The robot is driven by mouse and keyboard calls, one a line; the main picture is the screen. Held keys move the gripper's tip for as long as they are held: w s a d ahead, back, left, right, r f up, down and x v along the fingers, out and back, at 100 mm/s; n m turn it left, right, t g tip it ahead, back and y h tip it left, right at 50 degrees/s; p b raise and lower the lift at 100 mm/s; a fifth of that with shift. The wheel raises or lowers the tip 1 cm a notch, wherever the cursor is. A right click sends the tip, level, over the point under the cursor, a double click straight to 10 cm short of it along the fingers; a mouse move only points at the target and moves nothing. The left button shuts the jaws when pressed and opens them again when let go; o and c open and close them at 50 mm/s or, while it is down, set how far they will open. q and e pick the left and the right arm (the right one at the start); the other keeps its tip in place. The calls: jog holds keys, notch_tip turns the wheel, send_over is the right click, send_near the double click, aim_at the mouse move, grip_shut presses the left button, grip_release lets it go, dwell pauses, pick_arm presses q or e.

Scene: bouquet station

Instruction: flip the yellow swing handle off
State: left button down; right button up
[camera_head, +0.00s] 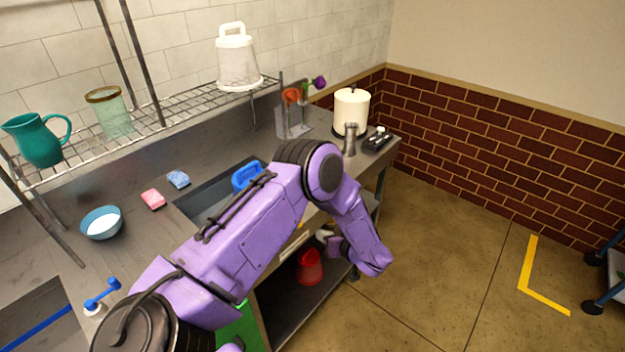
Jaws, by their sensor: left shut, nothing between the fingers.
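A small yellow piece (302,225) shows at the counter's front edge, just beyond my purple left arm. It may be part of the yellow swing handle; most of it is hidden, so I cannot tell its position. My left arm reaches across the counter from the lower left and bends down in front of the counter. My left gripper (338,247) is at the arm's end, below the counter edge and to the right of the yellow piece. It is shut and holds nothing. My right gripper is not in view.
A blue lever (101,293) on a white base stands at the counter's left. A red bucket (309,268) sits on the lower shelf. A white canister (351,110) and flowers (292,96) stand at the back. Open floor lies to the right.

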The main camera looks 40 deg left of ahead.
pick_arm(q)
jog(key=w+d+r+n+g+h+p, duration=0.1)
jog(key=w+r+g+h, duration=0.2)
jog(key=r, duration=0.5)
jog(key=w+r+n+g+h+p, duration=0.2)
jog(key=w+r+g+h, duration=0.1)
jog(key=r, duration=0.4)
jog(key=shift+w+d+r+n+h, duration=0.2)
jog(key=shift+d+r+n+h, duration=0.1)
jog(key=shift+d+r+h, duration=0.1)
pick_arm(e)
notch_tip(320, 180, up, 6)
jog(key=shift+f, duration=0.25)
pick_arm(q)
jog(key=shift+f, duration=0.1)
